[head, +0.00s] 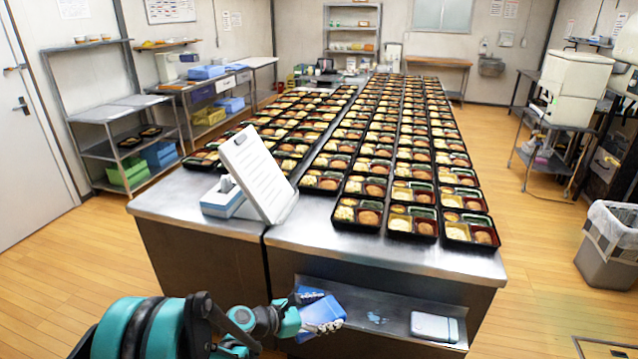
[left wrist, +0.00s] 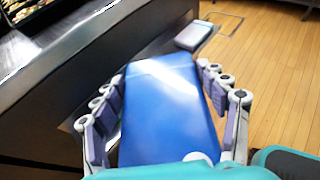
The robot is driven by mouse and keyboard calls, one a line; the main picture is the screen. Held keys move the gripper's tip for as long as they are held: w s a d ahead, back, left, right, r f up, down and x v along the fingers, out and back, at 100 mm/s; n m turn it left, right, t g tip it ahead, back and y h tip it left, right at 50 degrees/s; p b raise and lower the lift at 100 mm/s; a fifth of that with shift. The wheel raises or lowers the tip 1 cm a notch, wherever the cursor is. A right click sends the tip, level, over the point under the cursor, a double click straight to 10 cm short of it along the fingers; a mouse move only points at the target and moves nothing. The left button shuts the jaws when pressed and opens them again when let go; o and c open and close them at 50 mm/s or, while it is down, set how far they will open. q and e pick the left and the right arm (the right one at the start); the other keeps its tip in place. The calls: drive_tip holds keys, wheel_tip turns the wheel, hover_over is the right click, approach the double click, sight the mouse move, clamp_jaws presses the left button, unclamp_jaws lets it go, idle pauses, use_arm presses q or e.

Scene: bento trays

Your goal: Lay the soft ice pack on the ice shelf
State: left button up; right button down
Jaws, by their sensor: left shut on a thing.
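A blue soft ice pack (head: 322,311) is held in my left gripper (head: 318,312), just over the left part of the low metal shelf (head: 385,314) on the front of the table. In the left wrist view the blue pack (left wrist: 168,110) lies between the fingers of my left gripper (left wrist: 165,100), which press on both its sides. I cannot tell whether the pack touches the shelf. My right gripper is not in view.
A white and grey flat case (head: 434,326) lies at the shelf's right end. The shelf's middle is bare apart from small bluish marks. A long metal table (head: 390,257) bears many bento trays, a white clipboard (head: 257,178) and a tissue box (head: 222,199).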

use_arm(q)
drive_tip(key=s+a+r+n+t+y, duration=0.2)
drive_tip(key=a+r+n+t+y, duration=0.1)
drive_tip(key=a, duration=0.6)
drive_tip(key=s+a+r+n+t+y, duration=0.3)
drive_tip(key=a+r+n+y, duration=0.1)
drive_tip(key=a, duration=0.6)
drive_tip(key=shift+a+r+n+y, duration=0.3)
drive_tip(key=shift+r+n+y, duration=0.1)
drive_tip(key=shift+r+n, duration=0.5)
drive_tip(key=shift+d, duration=0.1)
